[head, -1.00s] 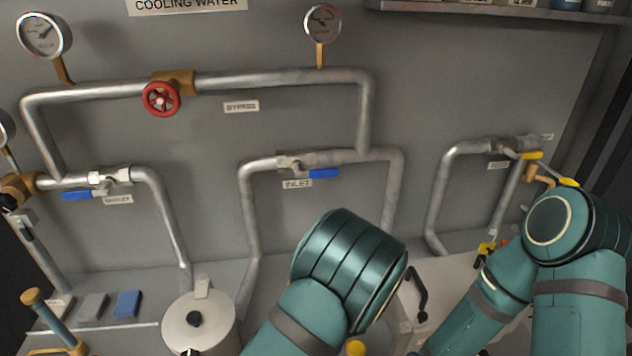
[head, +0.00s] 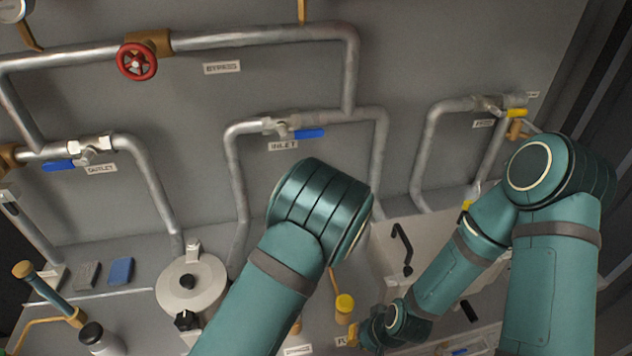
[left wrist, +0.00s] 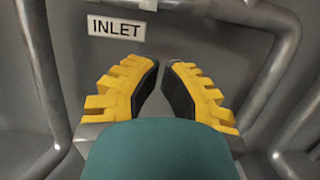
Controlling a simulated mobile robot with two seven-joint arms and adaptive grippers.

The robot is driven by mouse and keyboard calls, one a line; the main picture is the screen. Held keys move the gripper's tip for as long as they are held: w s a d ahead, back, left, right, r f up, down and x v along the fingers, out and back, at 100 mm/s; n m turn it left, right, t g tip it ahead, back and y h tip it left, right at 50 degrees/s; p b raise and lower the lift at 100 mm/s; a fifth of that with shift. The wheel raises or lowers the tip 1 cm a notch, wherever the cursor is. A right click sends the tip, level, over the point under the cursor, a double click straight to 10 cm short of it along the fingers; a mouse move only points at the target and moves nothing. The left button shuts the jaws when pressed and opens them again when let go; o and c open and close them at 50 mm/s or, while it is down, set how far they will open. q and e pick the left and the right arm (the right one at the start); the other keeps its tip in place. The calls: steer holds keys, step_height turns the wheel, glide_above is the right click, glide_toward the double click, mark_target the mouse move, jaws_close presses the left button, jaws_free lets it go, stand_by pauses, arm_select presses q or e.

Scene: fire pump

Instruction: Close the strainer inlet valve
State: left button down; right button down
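The inlet valve (head: 280,126) is a silver ball valve in the middle pipe loop, above the INLET label (head: 283,146). Its blue lever (head: 309,133) points right, roughly along the pipe. The INLET label also shows in the left wrist view (left wrist: 116,27), but the lever is not visible there. My left gripper (left wrist: 168,72) has its yellow fingers apart with nothing between them, just below and right of the label; in the head view my left arm hides it. My right gripper (head: 369,334) is low in the head view, small and partly hidden, away from the valve.
Left is the outlet valve (head: 90,147) with a blue lever; above is the red bypass handwheel (head: 137,62). A yellow-handled valve (head: 515,113) is at right. A lidded round pot (head: 190,283) and a yellow-capped item (head: 345,304) stand below.

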mark_target(302, 134)
arm_select(q)
steer(key=w+r, duration=0.1)
steer(key=w+r+p, duration=0.1)
steer(key=r, duration=0.1)
steer(key=w+r, duration=0.1)
steer(key=shift+w+a+r, duration=0.15)
steer(key=shift+a+r, duration=0.15)
steer(key=shift+r, duration=0.1)
